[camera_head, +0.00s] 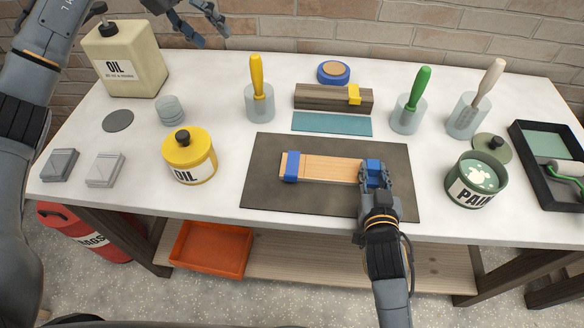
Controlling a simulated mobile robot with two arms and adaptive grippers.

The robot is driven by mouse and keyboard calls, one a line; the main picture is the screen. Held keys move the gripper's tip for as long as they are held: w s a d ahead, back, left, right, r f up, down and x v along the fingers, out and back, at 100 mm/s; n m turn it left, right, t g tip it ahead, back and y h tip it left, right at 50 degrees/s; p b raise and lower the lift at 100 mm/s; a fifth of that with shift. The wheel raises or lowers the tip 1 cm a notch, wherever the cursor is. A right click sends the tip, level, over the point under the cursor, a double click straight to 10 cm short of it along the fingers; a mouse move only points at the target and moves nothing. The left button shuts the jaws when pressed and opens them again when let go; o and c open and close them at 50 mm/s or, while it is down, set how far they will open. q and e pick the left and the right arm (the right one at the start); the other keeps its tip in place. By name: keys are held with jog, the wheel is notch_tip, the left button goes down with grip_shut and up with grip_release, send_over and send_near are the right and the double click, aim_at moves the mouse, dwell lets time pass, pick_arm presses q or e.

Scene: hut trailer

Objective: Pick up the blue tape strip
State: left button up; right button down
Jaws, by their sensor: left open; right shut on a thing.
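A light wooden board (330,169) lies on the dark mat (270,200). One blue tape strip (291,166) wraps around its left end. Another bright blue piece (374,165), which looks like a tape strip, shows at the board's right end, partly hidden by my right gripper (374,178). My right gripper comes from the front and is shut on this blue piece at the board's right end; its exact grip is hard to see. My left gripper (208,28) is open and empty at the back left, beyond the oil can and apart from the board.
A blue tape roll (333,72), a dark wooden block (325,98) and a teal strip (332,124) lie behind the mat. A yellow oil tin (189,156) stands left of the mat, a paint tin (476,181) right. Tool cups (408,116) stand behind.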

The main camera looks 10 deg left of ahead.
pick_arm(q)
jog(key=s+d+f+g+y, duration=0.2)
jog(key=s+d+f, duration=0.35)
jog(key=d, duration=0.45)
jog(key=g+y, duration=0.1)
jog(key=y, duration=0.2)
send_near(290, 174)
jog(key=shift+n, duration=0.4)
jog(key=shift+d+f, duration=0.2)
jog(key=shift+f, duration=4.35)
jog(key=c, duration=0.8)
